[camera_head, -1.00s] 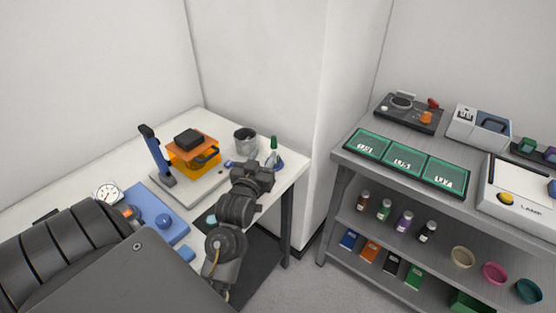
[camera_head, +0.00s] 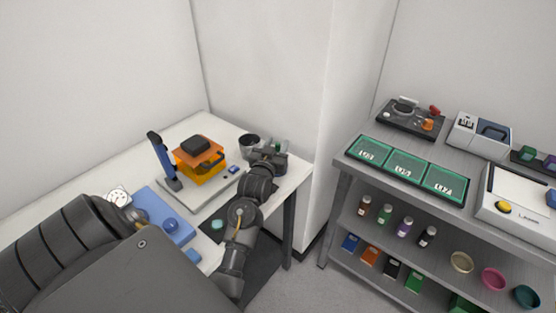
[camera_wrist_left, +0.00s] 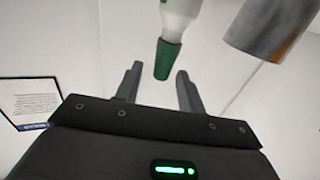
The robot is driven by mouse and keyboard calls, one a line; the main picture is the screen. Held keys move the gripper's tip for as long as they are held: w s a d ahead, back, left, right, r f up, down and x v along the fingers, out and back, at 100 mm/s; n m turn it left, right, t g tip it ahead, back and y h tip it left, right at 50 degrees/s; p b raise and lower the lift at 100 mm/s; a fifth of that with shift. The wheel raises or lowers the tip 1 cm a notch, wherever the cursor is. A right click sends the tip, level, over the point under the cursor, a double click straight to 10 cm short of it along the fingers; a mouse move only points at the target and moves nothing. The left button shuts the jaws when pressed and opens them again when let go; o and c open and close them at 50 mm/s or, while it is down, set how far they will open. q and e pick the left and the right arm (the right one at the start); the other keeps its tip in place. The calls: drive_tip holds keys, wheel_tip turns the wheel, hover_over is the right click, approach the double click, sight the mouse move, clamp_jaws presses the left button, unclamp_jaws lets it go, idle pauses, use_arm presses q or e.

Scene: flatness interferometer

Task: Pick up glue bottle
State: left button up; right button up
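The glue bottle (camera_head: 277,144) stands near the far right corner of the white table; in the head view only its green tip shows clearly, the rest hidden by my gripper. In the left wrist view its green cap (camera_wrist_left: 168,58) and part of its pale body show. My left gripper (camera_head: 272,156) is at the bottle. In the left wrist view the gripper (camera_wrist_left: 160,78) is open, its two fingers apart on either side of the cap's line, with nothing clamped. I cannot tell how deep the bottle sits between them. My right gripper is not in view.
A grey cup (camera_head: 249,147) stands close left of the bottle; it also shows in the left wrist view (camera_wrist_left: 272,28). An orange and black instrument (camera_head: 199,163) and a blue plate (camera_head: 160,214) are on the table. A grey shelf unit (camera_head: 345,185) stands to the right.

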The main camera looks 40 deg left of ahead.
use_arm(q)
drive_tip(key=shift+w+a, duration=0.3)
drive_tip(key=shift+w, duration=0.25)
clamp_jaws()
